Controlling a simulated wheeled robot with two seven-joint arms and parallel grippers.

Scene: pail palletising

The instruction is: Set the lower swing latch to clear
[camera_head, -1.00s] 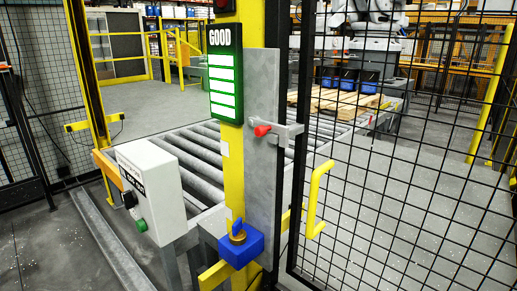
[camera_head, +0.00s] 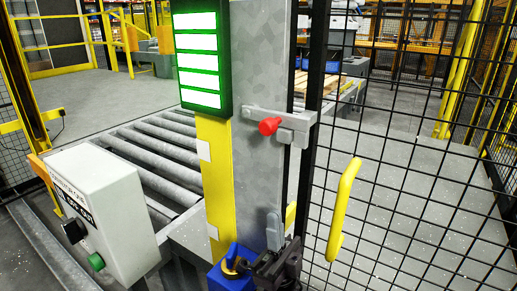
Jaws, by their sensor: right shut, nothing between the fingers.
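A grey latch bar with a red knob (camera_head: 269,126) lies roughly level across the grey post plate (camera_head: 258,60) and the gate's black edge frame. Lower on the plate is a small upright grey metal piece (camera_head: 273,230); it may be the lower swing latch, but I cannot tell for sure. My right gripper (camera_head: 272,262), dark, is shut and empty at the bottom, just below this piece and in front of the blue box (camera_head: 228,277). It partly covers the box and its yellow dial; I cannot tell whether it touches anything. My left gripper is out of view.
A yellow handle (camera_head: 343,210) sticks out from the black mesh gate (camera_head: 420,160) on the right. A grey control box (camera_head: 95,205) with a green button stands on the left, before the roller conveyor (camera_head: 160,150). A lit green panel (camera_head: 198,60) hangs on the yellow post.

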